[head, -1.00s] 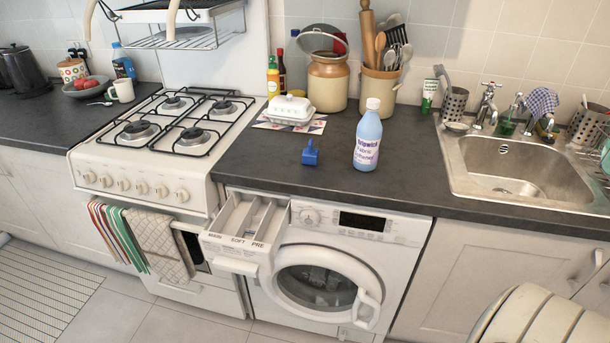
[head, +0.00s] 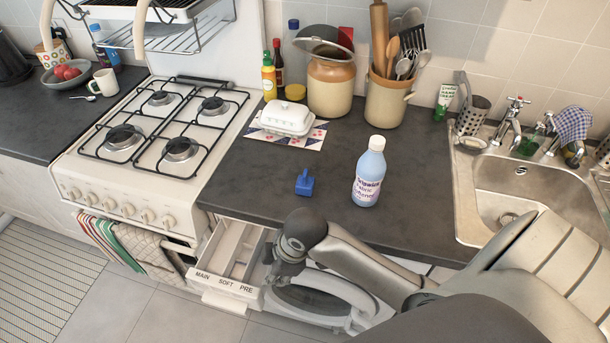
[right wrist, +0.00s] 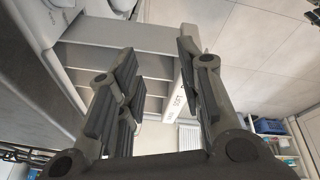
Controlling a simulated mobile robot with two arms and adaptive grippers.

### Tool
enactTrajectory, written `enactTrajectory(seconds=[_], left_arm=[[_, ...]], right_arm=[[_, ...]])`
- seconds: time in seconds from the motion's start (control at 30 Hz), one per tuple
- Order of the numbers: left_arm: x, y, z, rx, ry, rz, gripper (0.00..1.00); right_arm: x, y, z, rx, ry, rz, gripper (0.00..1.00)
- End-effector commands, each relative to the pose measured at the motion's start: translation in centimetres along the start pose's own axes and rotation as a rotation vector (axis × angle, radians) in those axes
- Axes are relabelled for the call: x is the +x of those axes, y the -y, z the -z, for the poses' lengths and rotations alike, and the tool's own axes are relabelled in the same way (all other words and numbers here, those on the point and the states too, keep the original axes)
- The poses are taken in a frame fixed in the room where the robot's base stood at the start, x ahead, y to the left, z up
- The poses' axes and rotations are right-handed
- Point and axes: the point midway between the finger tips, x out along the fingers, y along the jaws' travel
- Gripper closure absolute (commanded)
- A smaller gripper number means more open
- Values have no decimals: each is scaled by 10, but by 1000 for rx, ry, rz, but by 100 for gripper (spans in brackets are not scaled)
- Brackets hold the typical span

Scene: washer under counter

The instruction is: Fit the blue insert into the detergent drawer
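The blue insert (head: 305,182), a small block with an upright tab, stands on the dark counter near its front edge. The white detergent drawer (head: 203,284) is pulled out below the counter, its front marked MAIN, SOFT and PRE. My right gripper (head: 284,270) is at the drawer's right side, beside the PRE end, partly hidden by its own wrist. In the right wrist view its fingers (right wrist: 160,80) are apart with nothing held, and the drawer's dividers and lettered front (right wrist: 185,95) show beyond them. My left gripper is out of view.
A softener bottle (head: 369,172) stands right of the insert. A butter dish (head: 286,117) on a patterned mat is behind it. The washer door (head: 320,303) is partly hidden under my right arm. The hob (head: 160,130) is left, the sink (head: 515,190) right.

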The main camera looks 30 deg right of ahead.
Motion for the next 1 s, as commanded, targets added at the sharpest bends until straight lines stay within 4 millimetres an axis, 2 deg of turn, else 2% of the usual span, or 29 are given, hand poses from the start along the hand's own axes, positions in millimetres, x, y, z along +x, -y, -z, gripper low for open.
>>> enactTrajectory(seconds=[0.03, 0.23, 0.47, 0.57, 0.7, 0.8, 1.0], left_arm=[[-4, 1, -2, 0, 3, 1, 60], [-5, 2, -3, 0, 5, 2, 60], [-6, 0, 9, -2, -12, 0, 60], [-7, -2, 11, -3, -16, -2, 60], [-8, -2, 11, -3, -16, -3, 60], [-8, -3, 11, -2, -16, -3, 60], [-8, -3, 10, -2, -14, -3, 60]], right_arm=[[-11, -10, 6, -93, 9, 4, 66], [-31, -49, 18, -445, 55, 53, 66], [-62, -108, 14, -779, 129, 121, 66], [-85, -137, 8, -905, 162, 155, 66], [-125, -178, -5, -1057, 195, 212, 66], [-153, -202, -13, -1138, 202, 244, 66], [-192, -227, -26, -1228, 192, 284, 66]])
